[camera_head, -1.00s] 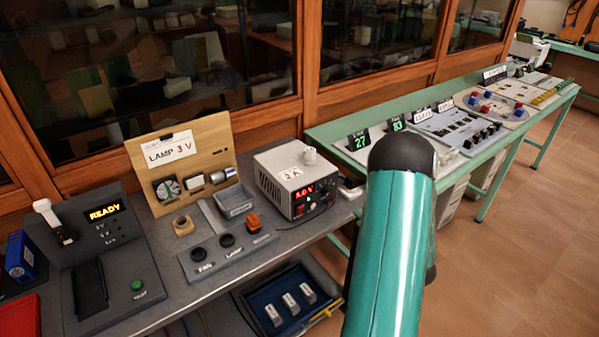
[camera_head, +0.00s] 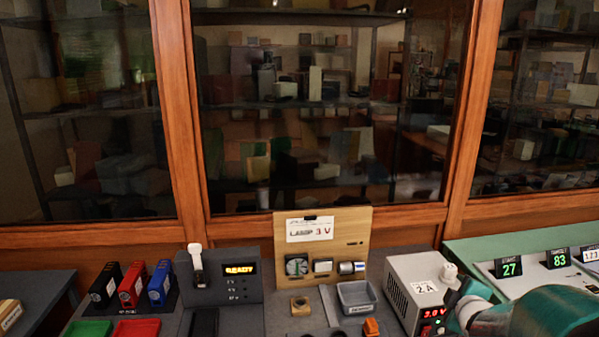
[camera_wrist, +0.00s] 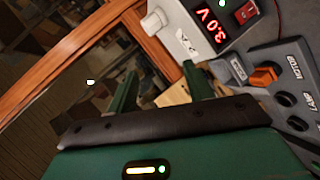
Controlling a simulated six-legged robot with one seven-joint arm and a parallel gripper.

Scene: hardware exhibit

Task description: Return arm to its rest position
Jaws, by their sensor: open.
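My gripper (camera_wrist: 160,88) shows in the wrist view as two green fingers standing apart on a dark bar, with nothing between them. Beyond the fingers are the power supply (camera_wrist: 205,30), reading 3.0 V, and the grey switch panel (camera_wrist: 290,85) with an orange part. In the head view my teal arm enters at the lower right, in front of the right side of the power supply (camera_head: 412,290). The fingers cannot be made out in the head view.
The wooden lamp board (camera_head: 350,235) stands at the back of the bench beside a grey tray (camera_head: 357,297). A console reading READY (camera_head: 240,295) and black, red and blue boxes (camera_head: 131,285) are to the left. A glass cabinet (camera_head: 320,110) closes off the back.

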